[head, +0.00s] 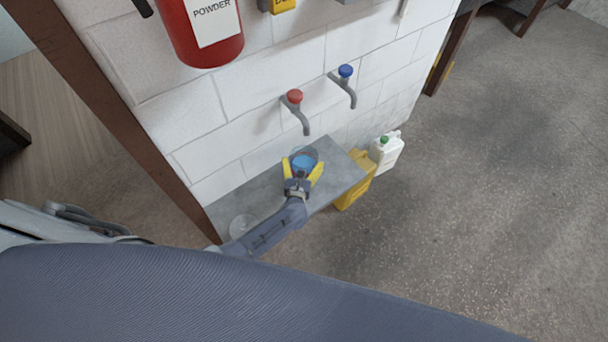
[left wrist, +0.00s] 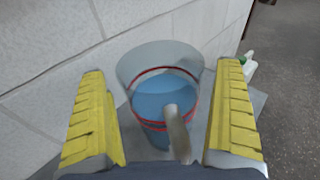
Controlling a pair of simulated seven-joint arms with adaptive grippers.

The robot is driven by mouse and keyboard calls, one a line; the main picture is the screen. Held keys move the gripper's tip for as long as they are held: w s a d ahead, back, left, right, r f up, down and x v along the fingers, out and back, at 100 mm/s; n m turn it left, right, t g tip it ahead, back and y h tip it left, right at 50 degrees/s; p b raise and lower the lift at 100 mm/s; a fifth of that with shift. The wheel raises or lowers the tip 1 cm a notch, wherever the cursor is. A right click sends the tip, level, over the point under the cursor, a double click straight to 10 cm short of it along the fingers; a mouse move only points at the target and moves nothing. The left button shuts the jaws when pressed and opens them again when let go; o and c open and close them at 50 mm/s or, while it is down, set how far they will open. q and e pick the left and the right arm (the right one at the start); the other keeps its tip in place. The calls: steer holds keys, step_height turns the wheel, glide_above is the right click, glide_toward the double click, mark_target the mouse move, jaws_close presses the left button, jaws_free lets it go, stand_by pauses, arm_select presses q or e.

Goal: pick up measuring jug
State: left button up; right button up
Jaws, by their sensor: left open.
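The measuring jug (head: 304,160) is clear with blue liquid in it and stands on a grey shelf (head: 338,160) below two taps. In the left wrist view the jug (left wrist: 160,90) shows red bands and a pale handle that points towards me. My left gripper (head: 302,169) is open, its yellow fingers reaching to either side of the jug. In the left wrist view the left gripper (left wrist: 163,115) has clear gaps between each finger and the jug. My right gripper is not in view.
A red-knobbed tap (head: 296,100) and a blue-knobbed tap (head: 345,75) stick out of the white block wall. A clear round vessel (head: 242,225) sits at the shelf's near left. A yellow canister (head: 354,190) and a white jug with a green cap (head: 386,152) stand past the shelf's right edge.

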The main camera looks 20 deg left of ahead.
arm_select(q)
steer(key=shift+w, duration=0.35)
steer(key=shift+a, duration=0.1)
steer(key=c, duration=1.3)
steer(key=shift+w+r, duration=0.1)
steer(key=shift+c, duration=0.9)
steer(key=shift+r, duration=0.1)
